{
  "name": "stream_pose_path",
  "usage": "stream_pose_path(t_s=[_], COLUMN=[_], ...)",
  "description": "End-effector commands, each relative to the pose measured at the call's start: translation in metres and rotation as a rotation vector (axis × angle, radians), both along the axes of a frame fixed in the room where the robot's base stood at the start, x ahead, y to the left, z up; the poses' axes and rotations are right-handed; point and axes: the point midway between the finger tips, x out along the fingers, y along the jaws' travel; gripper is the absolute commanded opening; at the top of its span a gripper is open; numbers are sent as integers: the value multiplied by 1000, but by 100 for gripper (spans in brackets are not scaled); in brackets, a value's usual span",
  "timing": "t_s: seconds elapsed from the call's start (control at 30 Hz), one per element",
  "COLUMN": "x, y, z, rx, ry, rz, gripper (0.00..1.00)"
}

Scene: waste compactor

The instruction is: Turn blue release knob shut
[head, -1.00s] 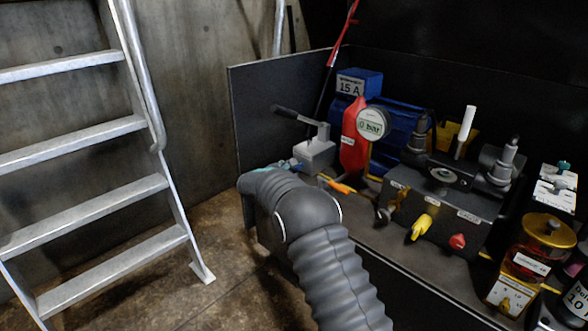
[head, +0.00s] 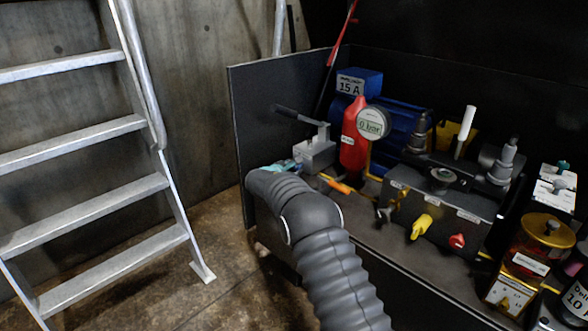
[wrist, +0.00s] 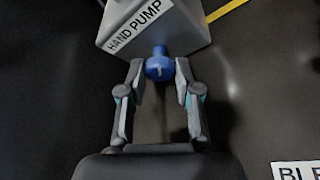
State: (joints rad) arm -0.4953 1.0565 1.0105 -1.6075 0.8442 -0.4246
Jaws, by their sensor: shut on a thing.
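The blue release knob (wrist: 159,66) sits at the lower front of the grey hand pump block (wrist: 150,20), which is labelled HAND PUMP. In the wrist view my gripper (wrist: 160,75) is shut on the knob, one finger on each side of it. A small light mark shows on the knob's face. In the head view the hand pump (head: 315,155) with its dark lever stands at the left end of the bench. My arm hides most of the knob there, and my gripper (head: 284,167) shows only in part beside the pump.
Right of the pump stand a red cylinder (head: 354,135), a gauge reading 0 bar (head: 371,123) and an orange-handled lever (head: 336,184). A valve block with a yellow knob (head: 421,227) and a red knob (head: 457,241) lies further right. A ladder (head: 95,140) stands at left.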

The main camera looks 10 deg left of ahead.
Motion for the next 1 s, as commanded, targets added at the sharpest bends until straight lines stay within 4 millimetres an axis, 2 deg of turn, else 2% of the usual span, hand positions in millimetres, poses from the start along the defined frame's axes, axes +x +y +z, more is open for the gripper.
stream_pose_path(t_s=[0.33, 1.0], x=[0, 3], y=[1, 4], z=[5, 0], rx=[-92, -480], ry=[75, 376], rz=[-1, -2], gripper=[0, 0])
